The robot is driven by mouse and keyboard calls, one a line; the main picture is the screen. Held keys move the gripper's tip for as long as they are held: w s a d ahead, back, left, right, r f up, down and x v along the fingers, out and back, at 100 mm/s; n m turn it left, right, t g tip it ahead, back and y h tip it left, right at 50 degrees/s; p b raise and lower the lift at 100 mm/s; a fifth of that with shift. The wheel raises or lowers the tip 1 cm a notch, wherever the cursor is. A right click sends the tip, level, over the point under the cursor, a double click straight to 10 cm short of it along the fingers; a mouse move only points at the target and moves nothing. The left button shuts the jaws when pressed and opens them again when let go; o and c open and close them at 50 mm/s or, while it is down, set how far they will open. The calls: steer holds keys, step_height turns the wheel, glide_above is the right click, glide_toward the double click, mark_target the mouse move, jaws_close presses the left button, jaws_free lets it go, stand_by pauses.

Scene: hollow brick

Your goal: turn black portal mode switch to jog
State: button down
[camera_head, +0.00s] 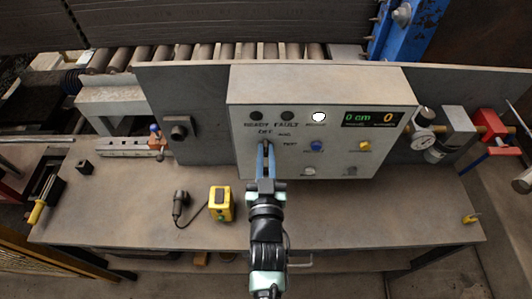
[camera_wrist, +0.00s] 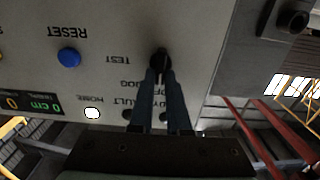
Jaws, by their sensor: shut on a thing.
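The black mode switch (camera_wrist: 161,60) is a small dark knob on the grey control panel (camera_head: 240,98). The labels OFF, JOG and TEST sit around it, partly covered by my fingers in the wrist view. My gripper (camera_wrist: 161,76) is shut on the knob, with one blue-grey finger on each side. The knob's long axis runs roughly up and down in the wrist view; the label it points at is hard to tell. In the head view my gripper (camera_head: 265,147) reaches up to the panel's left part and hides the knob.
A blue RESET button (camera_head: 316,146), a yellow button (camera_head: 364,146) and a lit white lamp (camera_head: 319,117) are on the panel. The display (camera_head: 373,118) reads 0 cm and 0. A yellow device (camera_head: 220,204) lies on the bench (camera_head: 380,215). A pressure gauge (camera_head: 423,140) stands right.

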steer(key=shift+f+m+b, duration=0.1)
steer(key=shift+m+b, duration=0.2)
steer(key=shift+d+m+b, duration=0.2)
steer(key=shift+m+b, duration=0.7)
steer(key=shift+m, duration=1.1)
steer(key=shift+d+m+b, duration=0.15)
steer(key=shift+m+b, duration=0.75)
steer(key=shift+m, duration=1.1)
steer(key=c, duration=0.9)
jaws_free()
steer(key=shift+s+f, duration=0.1)
steer(key=shift+s+b, duration=1.4)
steer(key=shift+s, duration=5)
